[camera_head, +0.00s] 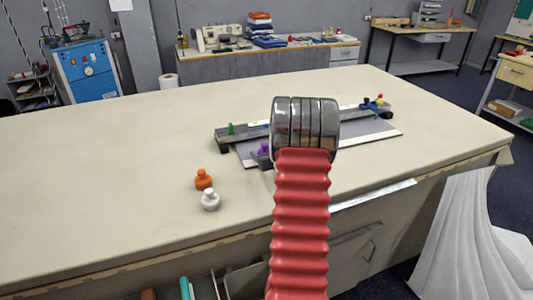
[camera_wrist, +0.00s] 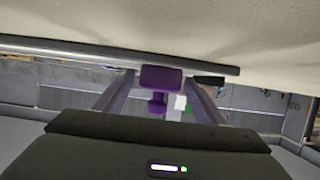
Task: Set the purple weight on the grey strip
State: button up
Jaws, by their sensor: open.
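The purple weight (camera_head: 264,150) stands at the left end of the grey strip area, partly hidden behind my wrist in the head view. In the wrist view, which is upside down, the purple weight (camera_wrist: 160,78) shows with its wide base up and its knob below. My gripper (camera_wrist: 158,98) is open, with one finger on each side of the weight; I cannot tell whether either touches it. The flat grey strip (camera_head: 352,140) with pale edges lies on the table, its middle hidden by my wrist. Its contact with the weight is unclear.
A dark raised bar (camera_head: 222,145) runs behind the strip, with a green weight (camera_head: 231,129) at its left end and small coloured pieces (camera_head: 378,102) at its right. An orange weight (camera_head: 203,180) and a white weight (camera_head: 210,200) stand front left. The table's left side is clear.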

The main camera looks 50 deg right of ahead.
jog(key=v, duration=1.2)
jog(key=shift+w, duration=0.1)
dwell(0.4)
